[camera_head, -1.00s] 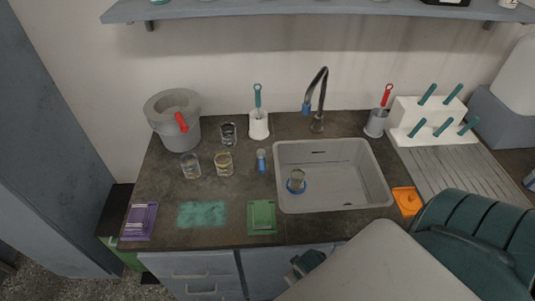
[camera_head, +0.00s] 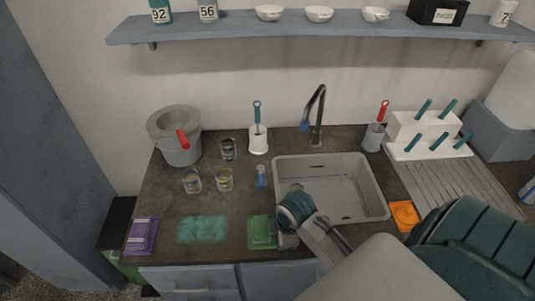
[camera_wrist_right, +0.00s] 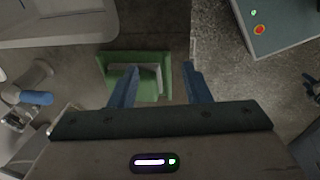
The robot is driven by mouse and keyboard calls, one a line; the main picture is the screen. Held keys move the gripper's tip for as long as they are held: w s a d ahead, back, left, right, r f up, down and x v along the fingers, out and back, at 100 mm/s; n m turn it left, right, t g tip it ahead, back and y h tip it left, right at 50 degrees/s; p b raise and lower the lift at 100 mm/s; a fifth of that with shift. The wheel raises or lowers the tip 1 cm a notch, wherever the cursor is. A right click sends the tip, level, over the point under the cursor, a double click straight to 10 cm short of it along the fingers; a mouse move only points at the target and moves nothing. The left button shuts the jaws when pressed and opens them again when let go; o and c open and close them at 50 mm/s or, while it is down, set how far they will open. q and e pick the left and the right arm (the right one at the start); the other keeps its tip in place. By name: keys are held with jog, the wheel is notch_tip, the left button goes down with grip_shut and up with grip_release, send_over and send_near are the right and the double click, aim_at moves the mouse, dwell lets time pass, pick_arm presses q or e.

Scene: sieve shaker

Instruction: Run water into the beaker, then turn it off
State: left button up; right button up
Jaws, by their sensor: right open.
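The dark curved tap (camera_head: 318,105) stands behind the grey sink (camera_head: 375,185); its spout has a blue part, and no water stream shows. The glass beaker on a blue ring seen earlier in the sink is now mostly hidden behind my right wrist, if still there. My right gripper (camera_wrist_right: 160,68) is open and empty, low over the counter's front near the sink's left front corner. Its fingers are over or beside the green tray (camera_head: 258,232), also in the right wrist view (camera_wrist_right: 150,88). My left gripper is not in view.
A grey bucket (camera_head: 178,140), white brush holder (camera_head: 258,142), purple box (camera_head: 141,237), orange piece (camera_head: 404,215) and white rack (camera_head: 430,148) surround the work area.

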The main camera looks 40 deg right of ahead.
jog(key=w+d+r+n+g, duration=0.1)
jog(key=w+d+r+n, duration=0.15)
jog(key=w+n, duration=0.3)
jog(key=w+d+r+n, duration=0.2)
jog(key=w+r+n, duration=0.1)
jog(key=w+n, duration=0.3)
jog(key=n+y+b, duration=0.2)
jog(key=n+b, duration=0.2)
jog(key=n, duration=0.2)
send_near(262, 180)
jog(key=x, duration=0.3)
jog(key=shift+g, duration=0.3)
jog(key=f, duration=0.1)
jog(key=f+p, duration=0.1)
jog(key=f, duration=0.1)
jog(key=a+f, duration=0.1)
jog(key=shift+w+f, duration=0.25)
jog(key=shift+w, duration=0.15)
jog(key=shift+f+p, duration=0.3)
jog(key=shift+f, duration=0.3)
grip_shut()
